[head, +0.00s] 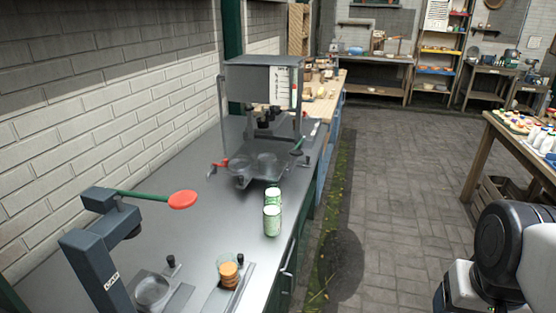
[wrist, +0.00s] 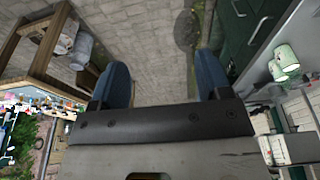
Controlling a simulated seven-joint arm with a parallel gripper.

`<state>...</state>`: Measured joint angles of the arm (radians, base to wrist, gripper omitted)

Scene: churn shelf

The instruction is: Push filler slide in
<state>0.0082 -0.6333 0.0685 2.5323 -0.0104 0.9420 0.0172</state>
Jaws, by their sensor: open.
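The filler (head: 262,88) is a grey box on posts at the back of the grey counter, with dark nozzles under it. Below and in front of it sits its slide (head: 262,180), a grey plate with round clear holders, reaching out toward the near side. A red-ended handle (head: 220,164) shows at its left and a dark green one at its right. How far the slide is out, I cannot tell exactly. My gripper (wrist: 163,72) shows in the wrist view, blue fingers wide apart with nothing between them. It is out of the head view, away from the slide, over the floor.
Two green-and-white jars (head: 272,221) stand on the counter (head: 180,235) in front of the slide. Nearer is a grey press (head: 95,255) with a red-knobbed green lever (head: 183,200). A stack of orange discs (head: 229,275) stands beside it. The paved aisle (head: 400,200) is clear.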

